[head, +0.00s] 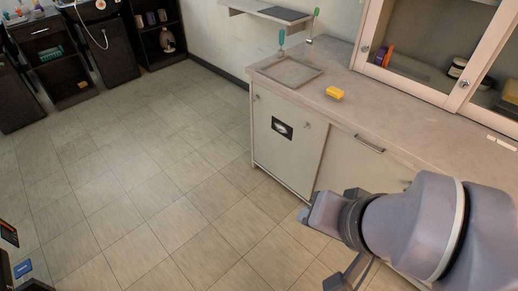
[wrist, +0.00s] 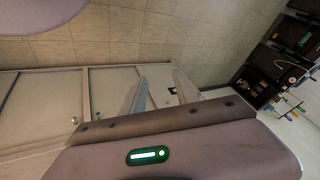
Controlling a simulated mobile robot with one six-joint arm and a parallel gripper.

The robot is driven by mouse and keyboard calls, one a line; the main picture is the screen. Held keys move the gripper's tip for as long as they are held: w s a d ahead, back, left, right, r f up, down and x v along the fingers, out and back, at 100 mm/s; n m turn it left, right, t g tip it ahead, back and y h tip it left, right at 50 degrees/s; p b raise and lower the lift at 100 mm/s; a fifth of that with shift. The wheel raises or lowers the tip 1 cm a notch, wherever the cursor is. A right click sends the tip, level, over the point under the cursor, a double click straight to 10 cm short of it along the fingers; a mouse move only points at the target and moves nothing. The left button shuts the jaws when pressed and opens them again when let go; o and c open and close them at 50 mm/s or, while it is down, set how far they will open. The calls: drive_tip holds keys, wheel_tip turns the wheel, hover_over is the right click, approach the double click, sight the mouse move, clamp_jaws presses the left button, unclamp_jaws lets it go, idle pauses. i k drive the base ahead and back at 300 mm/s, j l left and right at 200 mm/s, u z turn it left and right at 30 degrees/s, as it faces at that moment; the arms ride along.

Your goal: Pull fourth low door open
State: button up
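The low cabinet's doors run under the grey counter. In the head view, the far-end door (head: 285,145) bears a dark picture and a knob (head: 307,125) and looks closed. A second front (head: 350,165) beside it has a bar handle (head: 369,143) and looks closed. Fronts nearer me are hidden behind my arm, and I cannot tell which one is the fourth. The wrist view, turned sideways, shows pale door panels (wrist: 35,108) and a knob (wrist: 74,120). My gripper (wrist: 158,82) is open and empty in front of the cabinet; it also shows in the head view (head: 322,247).
On the counter (head: 390,125) lie a yellow block (head: 334,93) and a flat tray (head: 290,72). A glass-fronted cupboard (head: 435,50) stands on it. Dark shelving units (head: 95,45) stand at the far left. The tiled floor (head: 140,180) is clear.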

sight(289, 140)
drive_tip(key=i+u, duration=0.3)
drive_tip(key=i, duration=2)
